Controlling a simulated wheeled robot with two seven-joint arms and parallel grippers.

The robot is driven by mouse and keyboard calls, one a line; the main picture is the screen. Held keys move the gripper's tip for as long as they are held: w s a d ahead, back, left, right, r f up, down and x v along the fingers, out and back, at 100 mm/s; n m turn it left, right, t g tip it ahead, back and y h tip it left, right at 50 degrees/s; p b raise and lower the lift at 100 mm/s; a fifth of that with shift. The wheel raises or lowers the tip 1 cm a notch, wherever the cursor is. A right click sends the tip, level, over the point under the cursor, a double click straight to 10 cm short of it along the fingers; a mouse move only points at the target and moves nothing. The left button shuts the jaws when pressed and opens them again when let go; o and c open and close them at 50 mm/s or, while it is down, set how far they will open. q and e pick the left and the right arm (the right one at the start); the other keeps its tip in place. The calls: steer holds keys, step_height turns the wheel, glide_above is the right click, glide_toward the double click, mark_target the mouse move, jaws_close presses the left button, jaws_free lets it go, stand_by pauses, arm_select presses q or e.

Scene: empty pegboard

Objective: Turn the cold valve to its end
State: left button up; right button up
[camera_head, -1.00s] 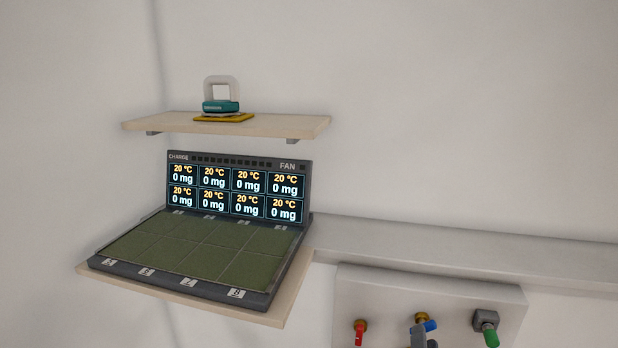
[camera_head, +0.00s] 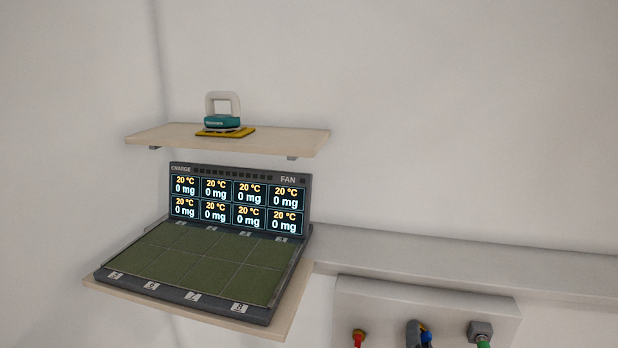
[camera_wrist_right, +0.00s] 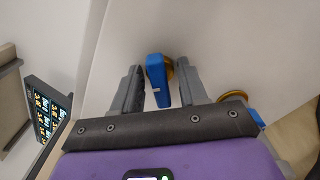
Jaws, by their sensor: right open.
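In the right wrist view the blue handle (camera_wrist_right: 156,80) stands between the two grey fingers of my right gripper (camera_wrist_right: 158,67). The fingers are open, with a gap visible on each side of the handle. The brass part sits just right of the handle there. My left gripper is in neither view.
A tray device with screens (camera_head: 240,205) stands on the left shelf. An iron-like tool (camera_head: 222,115) rests on the upper shelf.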

steer(key=c, duration=0.5)
steer(key=shift+r+n+p, duration=0.1)
steer(key=shift+n+p, duration=1.3)
steer(key=shift+n, duration=0.3)
steer(key=shift+c, duration=0.2)
steer(key=shift+n, duration=0.3)
steer(key=shift+n+p, duration=1.55)
steer(key=shift+n, duration=0.45)
steer(key=shift+f, duration=0.2)
steer(key=o, duration=1.3)
steer(key=shift+r, duration=0.15)
steer(key=shift+o, duration=0.2)
